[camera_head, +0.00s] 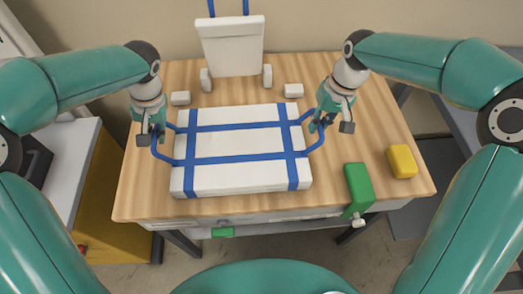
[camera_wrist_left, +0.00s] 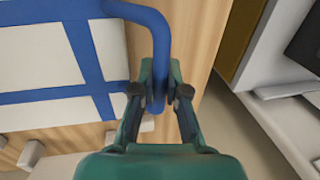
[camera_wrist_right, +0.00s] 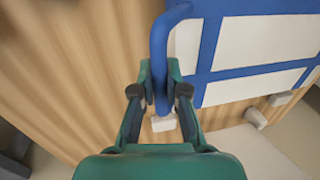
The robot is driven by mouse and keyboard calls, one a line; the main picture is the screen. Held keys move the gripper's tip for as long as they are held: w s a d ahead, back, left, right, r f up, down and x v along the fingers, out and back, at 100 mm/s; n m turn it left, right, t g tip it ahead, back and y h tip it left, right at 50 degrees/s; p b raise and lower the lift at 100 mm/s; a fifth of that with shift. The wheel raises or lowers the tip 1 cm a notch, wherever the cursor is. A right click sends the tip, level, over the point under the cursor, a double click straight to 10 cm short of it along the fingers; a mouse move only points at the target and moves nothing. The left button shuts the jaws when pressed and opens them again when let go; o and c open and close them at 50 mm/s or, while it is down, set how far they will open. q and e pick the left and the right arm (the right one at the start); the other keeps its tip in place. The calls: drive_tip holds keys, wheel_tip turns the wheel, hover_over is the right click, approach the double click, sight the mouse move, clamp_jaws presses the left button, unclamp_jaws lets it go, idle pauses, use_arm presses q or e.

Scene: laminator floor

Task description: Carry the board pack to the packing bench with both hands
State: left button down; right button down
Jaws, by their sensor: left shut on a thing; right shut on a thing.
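The board pack (camera_head: 240,143) is a flat white slab bound with blue straps, with a blue loop handle on each side. It lies over the wooden bench top (camera_head: 380,200); whether it touches the wood I cannot tell. My left gripper (camera_head: 152,135) is shut on the left handle, which also shows between the fingers in the left wrist view (camera_wrist_left: 159,95). My right gripper (camera_head: 320,120) is shut on the right handle, seen between the fingers in the right wrist view (camera_wrist_right: 160,85). The pack also shows in both wrist views.
A white upright panel (camera_head: 233,48) with blue straps stands behind the pack, with small pale blocks (camera_head: 292,90) near it. Grey surfaces flank the bench on both sides.

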use_arm(q)
drive_tip(key=shift+f, duration=0.4)
use_arm(e)
drive_tip(key=shift+f, duration=0.45)
use_arm(q)
drive_tip(key=c, duration=1.2)
unclamp_jaws()
drive_tip(key=shift+r, duration=0.2)
use_arm(e)
drive_tip(key=c, duration=1.2)
unclamp_jaws()
drive_tip(key=shift+r, duration=0.25)
use_arm(q)
drive_tip(key=shift+r, duration=0.1)
use_arm(e)
drive_tip(key=shift+r, duration=0.1)
use_arm(q)
wheel_tip(320, 180, up, 11)
drive_tip(key=d, duration=0.2)
drive_tip(key=shift+d+r, duration=0.2)
use_arm(e)
wheel_tip(320, 180, up, 11)
drive_tip(key=d, duration=0.2)
drive_tip(key=shift+d+r, duration=0.15)
drive_tip(key=shift+r, duration=0.05)
